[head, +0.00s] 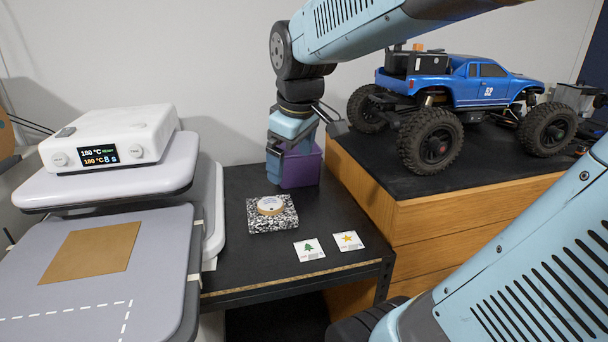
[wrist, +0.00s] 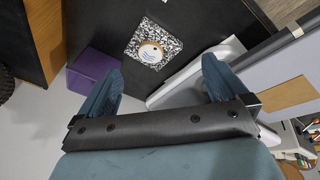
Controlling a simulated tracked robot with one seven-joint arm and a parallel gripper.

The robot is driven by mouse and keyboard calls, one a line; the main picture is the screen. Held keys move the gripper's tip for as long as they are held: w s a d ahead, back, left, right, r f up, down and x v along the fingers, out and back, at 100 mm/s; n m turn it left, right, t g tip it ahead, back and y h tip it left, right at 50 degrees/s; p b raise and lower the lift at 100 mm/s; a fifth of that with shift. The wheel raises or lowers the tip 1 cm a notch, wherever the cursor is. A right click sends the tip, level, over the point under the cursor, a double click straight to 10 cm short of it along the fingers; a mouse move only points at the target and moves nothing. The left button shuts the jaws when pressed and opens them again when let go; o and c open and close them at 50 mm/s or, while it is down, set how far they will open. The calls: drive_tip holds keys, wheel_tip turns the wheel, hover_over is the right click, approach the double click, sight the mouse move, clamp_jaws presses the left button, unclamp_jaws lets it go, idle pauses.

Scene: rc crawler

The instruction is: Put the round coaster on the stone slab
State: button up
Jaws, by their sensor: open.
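The round coaster (head: 270,204), with a pale wooden edge and a white top, lies flat on the speckled black-and-white stone slab (head: 260,224) on the black table. In the wrist view the coaster (wrist: 150,53) shows blue marks on its top and sits within the outline of the slab (wrist: 174,44). My gripper (head: 286,168) is behind and above the slab, pointing down, apart from the coaster. In the wrist view my gripper (wrist: 161,73) is open, with nothing between its fingers.
A purple box (head: 305,170) stands behind my gripper. Two cards, a tree card (head: 309,250) and a star card (head: 347,241), lie in front. A heat press (head: 110,180) stands left. A blue RC truck (head: 470,90) stands on a wooden cabinet (head: 440,212) at right.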

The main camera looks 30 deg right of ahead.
drive_tip(key=s+m+t, duration=0.2)
drive_tip(key=s+m, duration=0.4)
drive_tip(key=s, duration=0.2)
drive_tip(key=shift+f, duration=0.2)
drive_tip(key=shift+s, duration=0.1)
idle(0.8)
